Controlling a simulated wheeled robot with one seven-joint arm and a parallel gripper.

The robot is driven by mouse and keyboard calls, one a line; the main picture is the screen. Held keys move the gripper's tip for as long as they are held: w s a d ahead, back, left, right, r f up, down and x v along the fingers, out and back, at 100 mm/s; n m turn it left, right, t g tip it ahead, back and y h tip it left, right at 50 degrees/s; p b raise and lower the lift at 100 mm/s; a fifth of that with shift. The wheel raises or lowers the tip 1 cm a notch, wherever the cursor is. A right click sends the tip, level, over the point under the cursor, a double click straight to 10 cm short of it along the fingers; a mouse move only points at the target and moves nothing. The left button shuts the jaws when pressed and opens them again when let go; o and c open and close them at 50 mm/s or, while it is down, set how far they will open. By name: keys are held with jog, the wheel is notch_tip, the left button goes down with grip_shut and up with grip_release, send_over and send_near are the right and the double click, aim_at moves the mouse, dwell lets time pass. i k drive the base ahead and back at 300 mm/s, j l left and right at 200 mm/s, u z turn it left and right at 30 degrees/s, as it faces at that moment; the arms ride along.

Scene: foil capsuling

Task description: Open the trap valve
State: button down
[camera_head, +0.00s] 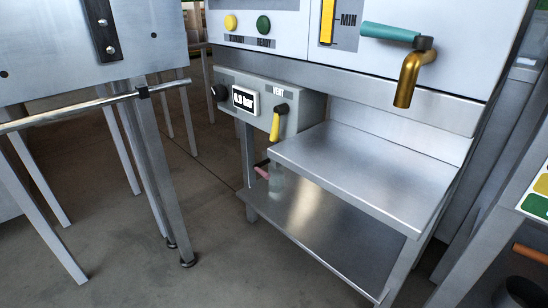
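My gripper is not in view. No label reading "trap" can be made out. A small valve with a pinkish-red handle (262,172) sits low under the steel bench, beside a clear jar-like part (277,181); this may be the trap valve. The handle points down to the right from a dark pivot, and its exact setting is too small to tell. Above it, a yellow lever (275,125) hangs down from a black knob under the label "VENT" (286,95). A gauge display (245,100) beside it reads about 0,0 bar.
A brass spout with a teal handle (390,33) sticks out at upper right. The steel shelf (350,160) and lower shelf (325,240) are bare. A table with a rail (70,116) stands at left. Floor (200,220) is free between. An orange handle (530,253) shows at right.

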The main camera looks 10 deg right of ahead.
aim_at(256, 167)
jog(key=i+j+z, duration=0.1)
jog(key=i+j, duration=0.15)
jog(key=i+j+z, duration=0.25)
jog(key=i+j, duration=0.25)
jog(key=j, duration=0.15)
jog(key=i+j+z, duration=0.1)
jog(key=j, duration=0.25)
jog(key=i+j+z, duration=0.1)
jog(key=i+j, duration=0.25)
jog(key=i+j+z, duration=0.15)
jog(key=j, duration=0.25)
jog(key=i+j+z, duration=0.1)
jog(key=j, duration=0.3)
jog(key=i, duration=0.1)
